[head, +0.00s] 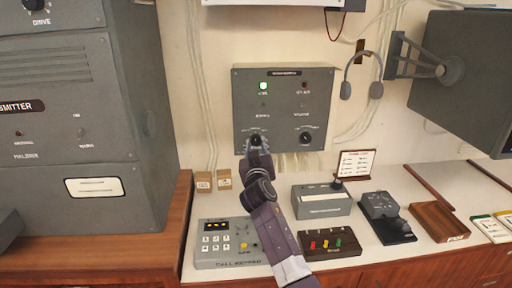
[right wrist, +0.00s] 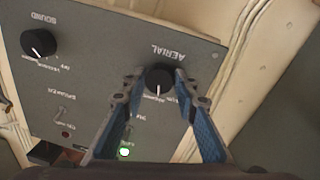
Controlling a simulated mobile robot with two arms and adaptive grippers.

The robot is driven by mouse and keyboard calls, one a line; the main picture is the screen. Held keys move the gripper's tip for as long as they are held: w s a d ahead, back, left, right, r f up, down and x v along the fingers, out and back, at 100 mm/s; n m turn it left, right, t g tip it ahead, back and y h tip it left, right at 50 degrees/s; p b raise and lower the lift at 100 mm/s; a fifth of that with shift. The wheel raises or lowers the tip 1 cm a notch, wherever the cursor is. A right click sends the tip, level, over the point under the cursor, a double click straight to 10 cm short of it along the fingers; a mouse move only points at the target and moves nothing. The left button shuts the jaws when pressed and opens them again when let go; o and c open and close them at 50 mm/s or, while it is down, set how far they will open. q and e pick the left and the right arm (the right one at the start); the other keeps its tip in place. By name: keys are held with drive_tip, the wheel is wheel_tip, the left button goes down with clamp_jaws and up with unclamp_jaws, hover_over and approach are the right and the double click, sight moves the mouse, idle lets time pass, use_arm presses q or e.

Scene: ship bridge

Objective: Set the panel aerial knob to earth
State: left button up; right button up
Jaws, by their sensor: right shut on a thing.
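The grey panel (head: 283,105) hangs on the back wall in the head view, with a lit green lamp at its upper left. Its black aerial knob (right wrist: 159,78) shows in the right wrist view, where the panel's lettering is upside down. The knob's white mark points to the picture's bottom, toward the lamp side of the panel. My right gripper (head: 255,146) is at the panel's lower left; in the right wrist view its blue-padded fingers (right wrist: 160,87) are shut on the knob's sides. The fingers partly cover the position labels, so "earth" cannot be read. My left gripper is out of view.
The sound knob (head: 305,137) is right of the aerial knob. A headset (head: 362,75) hangs right of the panel. A tall grey cabinet (head: 75,125) stands left.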

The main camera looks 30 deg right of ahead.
drive_tip(key=n, duration=0.3)
drive_tip(key=shift+f+n, duration=0.1)
drive_tip(key=shift+n, duration=0.2)
drive_tip(key=shift+n+t, duration=0.4)
drive_tip(key=shift+n, duration=1.1)
drive_tip(key=o, duration=1.2)
drive_tip(key=shift+c, duration=0.2)
drive_tip(key=v, duration=1.2)
drive_tip(key=shift+s+d, duration=0.1)
